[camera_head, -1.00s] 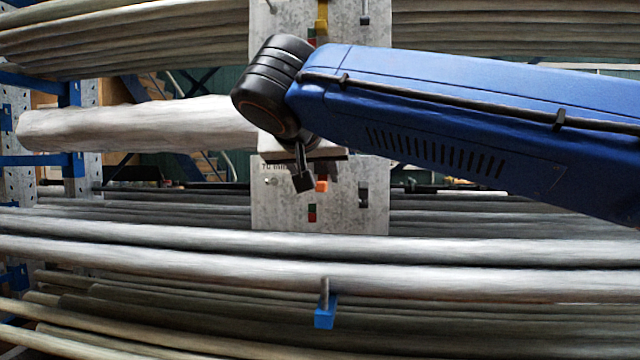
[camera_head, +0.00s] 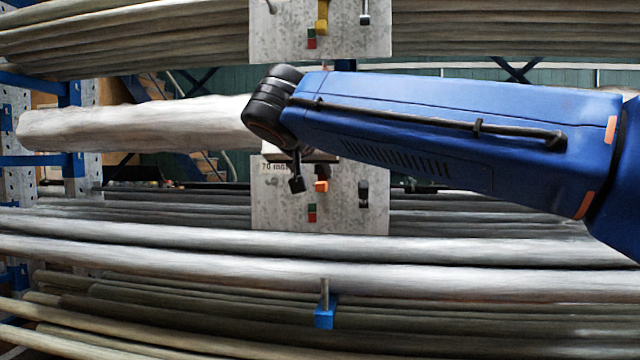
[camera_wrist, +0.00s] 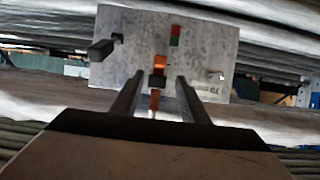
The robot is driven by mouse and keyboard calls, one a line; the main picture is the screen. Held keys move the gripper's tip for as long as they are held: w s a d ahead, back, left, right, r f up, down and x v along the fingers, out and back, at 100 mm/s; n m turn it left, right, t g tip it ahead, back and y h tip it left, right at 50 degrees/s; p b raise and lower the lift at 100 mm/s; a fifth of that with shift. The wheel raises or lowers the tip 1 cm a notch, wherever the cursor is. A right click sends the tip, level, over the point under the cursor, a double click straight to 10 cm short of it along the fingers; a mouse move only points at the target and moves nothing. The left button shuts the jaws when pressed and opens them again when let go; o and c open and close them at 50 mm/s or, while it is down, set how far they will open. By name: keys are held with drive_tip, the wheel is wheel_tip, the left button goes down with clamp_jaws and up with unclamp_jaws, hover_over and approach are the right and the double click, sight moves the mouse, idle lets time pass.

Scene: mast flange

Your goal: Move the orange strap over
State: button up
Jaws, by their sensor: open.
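The orange strap (camera_head: 321,186) hangs at the middle of the lower grey plate in the head view. It also shows in the wrist view (camera_wrist: 160,62), with a dark block and a lower orange part in line with it. My gripper (camera_wrist: 161,77) is open, with one finger on each side of the strap in the picture. I cannot tell whether either finger touches it. In the head view, my wrist hides most of the gripper and only a dark finger part shows left of the strap.
The lower plate (camera_head: 340,218) carries a black strap (camera_head: 363,194) at right and a red-green marker (camera_head: 312,213). The upper plate (camera_head: 345,42) carries a yellow strap (camera_head: 322,16). A blue strap (camera_head: 324,316) hangs below. Long pipes (camera_head: 150,245) run across, and a thick wrapped roll (camera_head: 130,125) lies left.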

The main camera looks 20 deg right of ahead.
sight(320, 182)
drive_tip(key=x, duration=0.9)
drive_tip(key=shift+w+d, duration=0.15)
drive_tip(key=shift+c, duration=0.3)
